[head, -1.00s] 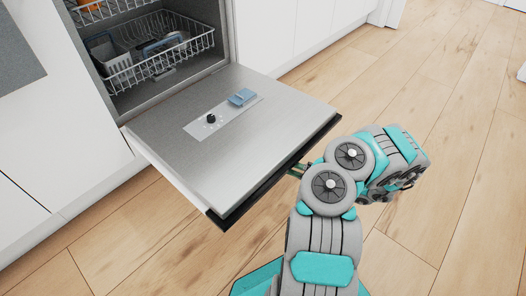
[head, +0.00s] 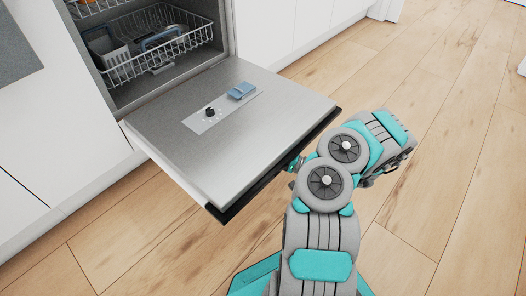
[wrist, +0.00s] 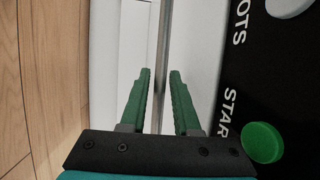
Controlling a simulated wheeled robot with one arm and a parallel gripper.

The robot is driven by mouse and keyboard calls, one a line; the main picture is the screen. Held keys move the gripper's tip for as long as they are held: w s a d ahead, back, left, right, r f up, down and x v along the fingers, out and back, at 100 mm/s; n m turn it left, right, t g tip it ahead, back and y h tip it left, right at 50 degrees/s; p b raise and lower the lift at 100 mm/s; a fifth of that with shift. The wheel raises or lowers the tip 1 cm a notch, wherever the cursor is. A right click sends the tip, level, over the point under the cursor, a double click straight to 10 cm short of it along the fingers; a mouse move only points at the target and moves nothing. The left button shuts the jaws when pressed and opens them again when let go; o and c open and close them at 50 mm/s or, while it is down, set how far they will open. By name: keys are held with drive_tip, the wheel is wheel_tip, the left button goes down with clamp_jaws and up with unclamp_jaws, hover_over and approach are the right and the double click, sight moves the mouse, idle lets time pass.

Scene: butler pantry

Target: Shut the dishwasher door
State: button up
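The dishwasher door (head: 265,125) is folded down, open, and lies nearly flat with its steel inner face up. Its outer edge carries a dark strip (head: 258,182). In the wrist view I see the door's white front panel (wrist: 205,40) beside a black strip (wrist: 270,70) with white lettering and a green button. A thin metal bar (wrist: 163,40) runs along the panel. My gripper's green fingers (wrist: 160,78) are apart, with the bar in line with the gap between them. I cannot tell whether they touch it. In the head view my arm mostly hides the gripper, at the door's outer edge.
The dishwasher cavity holds a wire rack (head: 165,45) with several items, inside the opening. A blue-grey dispenser lid (head: 241,90) and a black knob (head: 210,112) sit on the door's inner face. White cabinets (head: 285,30) flank it. The wooden floor (head: 455,130) is clear at right.

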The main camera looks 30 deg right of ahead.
clamp_jaws()
idle(1.1)
